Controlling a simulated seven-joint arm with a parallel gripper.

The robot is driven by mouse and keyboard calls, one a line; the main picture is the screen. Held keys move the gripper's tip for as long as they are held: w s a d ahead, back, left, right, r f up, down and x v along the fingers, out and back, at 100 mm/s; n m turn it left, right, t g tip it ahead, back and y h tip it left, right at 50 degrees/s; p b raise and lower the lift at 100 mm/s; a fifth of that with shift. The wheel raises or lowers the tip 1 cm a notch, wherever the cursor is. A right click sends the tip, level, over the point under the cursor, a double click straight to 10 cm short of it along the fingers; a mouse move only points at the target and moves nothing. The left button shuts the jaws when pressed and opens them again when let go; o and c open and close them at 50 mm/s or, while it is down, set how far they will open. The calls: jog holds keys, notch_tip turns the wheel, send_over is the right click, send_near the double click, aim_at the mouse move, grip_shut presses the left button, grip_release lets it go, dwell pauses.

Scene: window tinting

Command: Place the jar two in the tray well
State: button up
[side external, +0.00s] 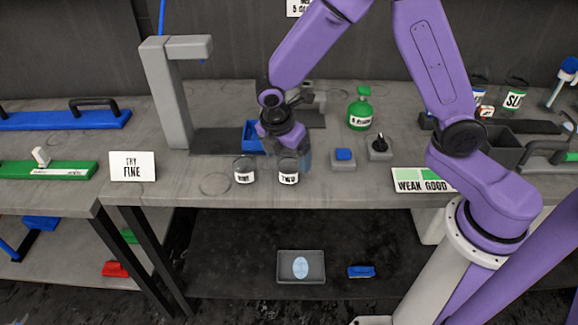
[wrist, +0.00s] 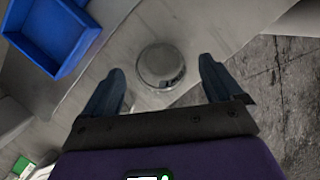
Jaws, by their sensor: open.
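Jar two (side external: 289,171) is a small clear jar with a white label reading "TWO", upright near the front edge of the bench. My gripper (side external: 291,150) is directly above or around its top, pointing down. In the wrist view a round jar top (wrist: 160,65) lies between the two spread fingers of my gripper (wrist: 162,75), with space on both sides. The gripper is open and holds nothing. A blue tray (side external: 251,137) stands behind and left of the jar, partly hidden by my wrist; it also shows at upper left in the wrist view (wrist: 50,30). I cannot tell whether it has the tray well.
A second labelled jar (side external: 244,171) stands close left of jar two. A blue button box (side external: 343,158), a black-knobbed box (side external: 379,147) and a green bottle (side external: 360,109) stand to the right. A grey post (side external: 172,95) rises behind left. The front edge is close.

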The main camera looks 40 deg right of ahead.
jog(key=shift+x, duration=1.3)
jog(key=c, duration=1.3)
jog(key=shift+o, duration=0.2)
jog(key=shift+r, duration=0.15)
